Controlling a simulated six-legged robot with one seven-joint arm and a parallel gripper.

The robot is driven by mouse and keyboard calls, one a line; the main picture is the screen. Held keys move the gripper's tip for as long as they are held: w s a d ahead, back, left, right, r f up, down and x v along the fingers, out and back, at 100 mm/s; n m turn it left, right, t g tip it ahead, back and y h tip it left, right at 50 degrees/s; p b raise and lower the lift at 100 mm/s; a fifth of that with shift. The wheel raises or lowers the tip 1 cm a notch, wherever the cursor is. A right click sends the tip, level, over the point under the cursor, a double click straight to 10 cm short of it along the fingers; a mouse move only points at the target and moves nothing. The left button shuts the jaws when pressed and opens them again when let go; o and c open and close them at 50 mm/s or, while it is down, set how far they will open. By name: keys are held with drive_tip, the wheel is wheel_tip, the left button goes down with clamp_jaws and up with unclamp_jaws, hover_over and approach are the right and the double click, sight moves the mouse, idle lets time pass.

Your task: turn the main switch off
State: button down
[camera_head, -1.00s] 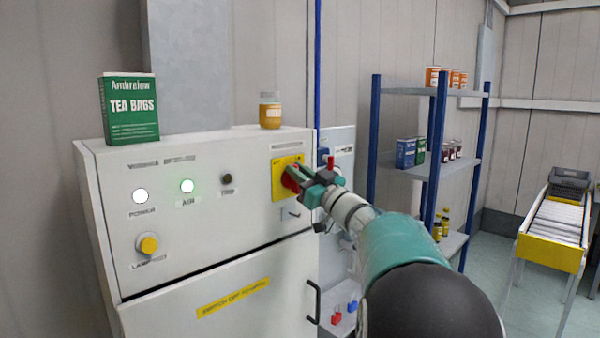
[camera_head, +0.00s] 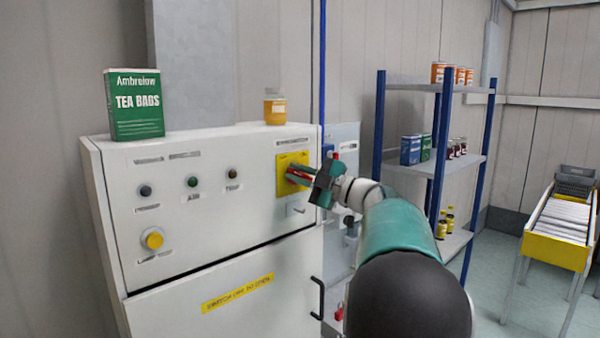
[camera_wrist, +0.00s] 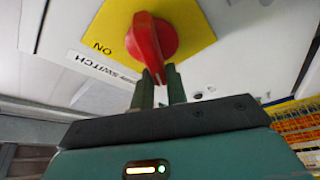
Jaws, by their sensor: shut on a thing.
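The main switch is a red rotary handle (camera_wrist: 151,42) on a yellow plate (camera_head: 284,186), at the upper right of the white cabinet's front (camera_head: 215,215). In the wrist view the plate shows the word ON to the left of the handle. My gripper (camera_wrist: 160,85) is shut on the handle's narrow end, with one finger on each side. The three panel lamps, at left (camera_head: 145,190), middle (camera_head: 193,182) and right (camera_head: 232,174), are dark.
A tea box (camera_head: 134,105) and a jar (camera_head: 275,107) stand on the cabinet top. A yellow knob (camera_head: 153,239) sits low on the panel. A blue-post shelf (camera_head: 434,172) with goods and a roller conveyor (camera_head: 560,220) stand to the right.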

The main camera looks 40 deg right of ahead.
drive_tip(key=n+g, duration=0.1)
drive_tip(key=n, duration=0.2)
drive_tip(key=f+n+g, duration=0.1)
drive_tip(key=n, duration=0.2)
drive_tip(key=shift+a, duration=0.2)
drive_tip(key=shift+f, duration=0.1)
idle(0.3)
drive_tip(key=c, duration=1.4)
unclamp_jaws()
drive_tip(key=v, duration=1.4)
drive_tip(key=shift+r, duration=0.2)
drive_tip(key=shift+w+d, duration=0.1)
drive_tip(key=shift+w, duration=0.05)
